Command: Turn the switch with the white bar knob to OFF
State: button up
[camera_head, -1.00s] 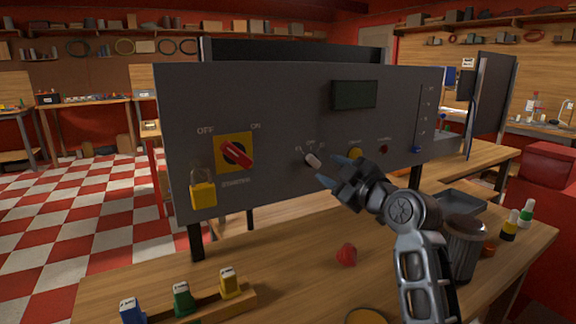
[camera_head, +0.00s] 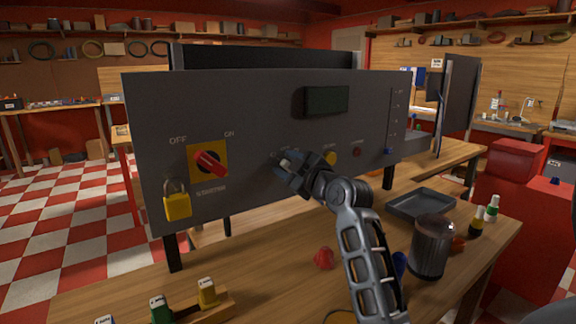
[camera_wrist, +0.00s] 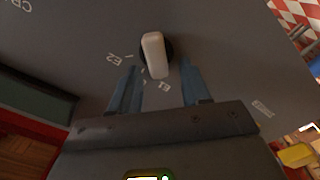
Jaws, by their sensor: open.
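The white bar knob (camera_wrist: 154,55) sits on a dark round base on the grey panel (camera_head: 260,110). Contact cannot be told. In the head view my gripper (camera_head: 285,168) is at the panel and largely covers the knob.
A red rotary switch (camera_head: 211,163) on a yellow plate and a yellow padlock (camera_head: 177,205) are to the left. A red knob (camera_head: 324,258), grey tray (camera_head: 420,204) and dark canister (camera_head: 431,247) stand on the bench.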

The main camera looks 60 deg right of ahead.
grip_shut()
dwell(0.5)
jog(key=shift+s+d+r+m+p, duration=0.15)
jog(key=shift+m+p, duration=0.25)
jog(key=shift+m, duration=1.05)
jog(key=shift+s+d+r+m+p, duration=0.1)
jog(key=shift+d+m+p, duration=0.2)
jog(key=shift+m, duration=1.1)
jog(key=shift+s+d+r+m+p, duration=0.1)
jog(key=shift+m+p, duration=0.35)
jog(key=shift+m, duration=1)
jog(key=shift+f, duration=0.1)
grip_release()
